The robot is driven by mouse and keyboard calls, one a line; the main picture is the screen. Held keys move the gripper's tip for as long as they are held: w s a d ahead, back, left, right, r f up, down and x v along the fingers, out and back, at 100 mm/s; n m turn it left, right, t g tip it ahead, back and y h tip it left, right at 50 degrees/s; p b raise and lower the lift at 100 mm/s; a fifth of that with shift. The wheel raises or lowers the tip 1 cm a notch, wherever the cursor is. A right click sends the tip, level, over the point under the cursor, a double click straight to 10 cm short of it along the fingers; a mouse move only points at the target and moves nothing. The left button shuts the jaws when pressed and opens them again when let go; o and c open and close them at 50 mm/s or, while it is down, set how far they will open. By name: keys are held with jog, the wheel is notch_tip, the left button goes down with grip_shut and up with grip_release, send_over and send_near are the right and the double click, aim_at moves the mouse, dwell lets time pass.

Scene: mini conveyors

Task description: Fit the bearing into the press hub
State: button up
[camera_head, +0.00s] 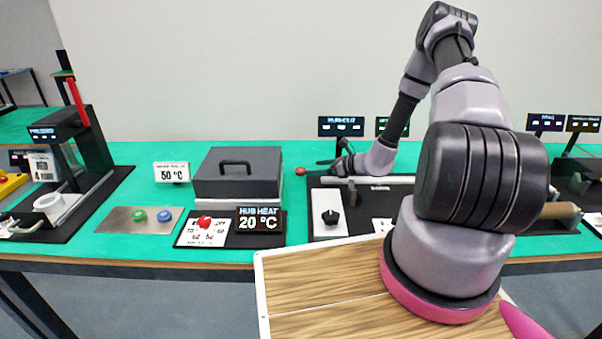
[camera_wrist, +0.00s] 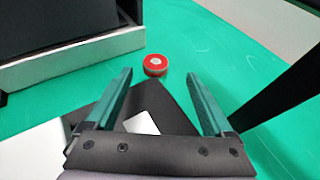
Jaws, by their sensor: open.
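A small round red piece with a grey centre (camera_head: 300,171) lies on the green table, just right of the grey lidded box; I cannot tell for sure that it is the bearing. In the wrist view the red piece (camera_wrist: 155,65) sits beyond my fingertips, roughly between their lines. My gripper (camera_wrist: 158,76) is open and empty; in the head view it (camera_head: 333,163) is small and dark, right of the red piece. The press (camera_head: 85,140) with a red lever stands at the far left. A white ring-shaped part (camera_head: 49,203), perhaps the hub, sits at its base.
The grey lidded box (camera_head: 238,178) stands behind a display (camera_head: 260,219) reading HUB HEAT 20 °C and a red knob (camera_head: 204,221). A card (camera_head: 172,172) reads 50 °C. A black station with a dial (camera_head: 330,217) lies below my gripper.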

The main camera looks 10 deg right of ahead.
aim_at(301, 169)
jog(key=x, duration=0.6)
jog(key=shift+s+a, duration=0.15)
jog(key=shift+s, duration=0.1)
grip_shut()
jog(key=shift+r, duration=0.1)
